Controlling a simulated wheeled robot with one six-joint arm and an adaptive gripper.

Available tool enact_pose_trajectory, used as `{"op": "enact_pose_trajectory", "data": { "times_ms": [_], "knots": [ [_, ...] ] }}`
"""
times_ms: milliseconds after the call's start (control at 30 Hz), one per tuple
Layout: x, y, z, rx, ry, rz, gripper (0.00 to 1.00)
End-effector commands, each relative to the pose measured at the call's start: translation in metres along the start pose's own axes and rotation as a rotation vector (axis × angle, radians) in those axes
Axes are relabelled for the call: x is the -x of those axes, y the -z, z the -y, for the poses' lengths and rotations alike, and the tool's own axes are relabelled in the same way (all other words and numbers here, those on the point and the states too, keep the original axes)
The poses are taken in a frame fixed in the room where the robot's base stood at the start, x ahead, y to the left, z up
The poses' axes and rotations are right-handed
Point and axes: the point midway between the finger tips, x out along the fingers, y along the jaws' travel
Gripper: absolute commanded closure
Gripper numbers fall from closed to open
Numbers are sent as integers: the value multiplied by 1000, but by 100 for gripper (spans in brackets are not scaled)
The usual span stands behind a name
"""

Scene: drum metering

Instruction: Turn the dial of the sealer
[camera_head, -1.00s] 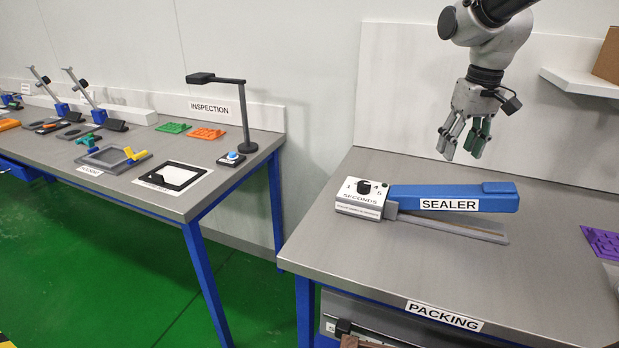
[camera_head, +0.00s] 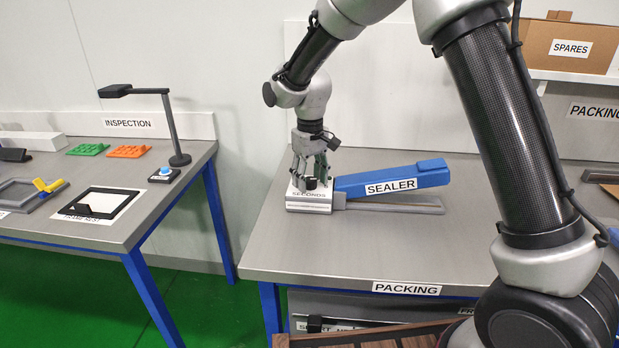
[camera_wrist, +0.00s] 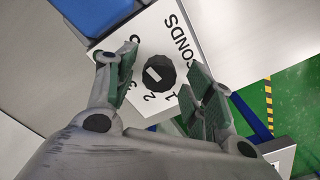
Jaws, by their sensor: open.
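The sealer has a blue arm (camera_head: 400,180) labelled SEALER and a white control box (camera_head: 310,203) at its left end, on the grey packing table. The dial (camera_wrist: 159,75) is a dark round knob with a white pointer mark, on the white face with numbers and SECONDS. My gripper (camera_head: 311,183) is over the control box, pointing down, and covers most of the dial in the head view. In the wrist view my open gripper (camera_wrist: 155,85) has its fingers on either side of the dial, apart from it. I cannot tell how far above the face the fingertips are.
The packing table (camera_head: 310,250) is clear in front of the sealer. The inspection table (camera_head: 150,215) stands to the left with a lamp (camera_head: 172,120) and a blue button box (camera_head: 165,174). A SPARES box (camera_head: 568,48) sits on the shelf at right.

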Motion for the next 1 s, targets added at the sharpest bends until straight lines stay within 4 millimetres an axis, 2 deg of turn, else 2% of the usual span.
{"op": "enact_pose_trajectory", "data": {
  "times_ms": [233,267,500,767,1000],
  "knots": [
    [-1,0,0,0,0,0,47],
    [-1,0,0,0,0,0,51],
    [-1,0,0,0,0,-1,94],
    [-1,0,0,14,0,-1,94],
    [-1,0,0,111,0,-1,94]
  ]
}}
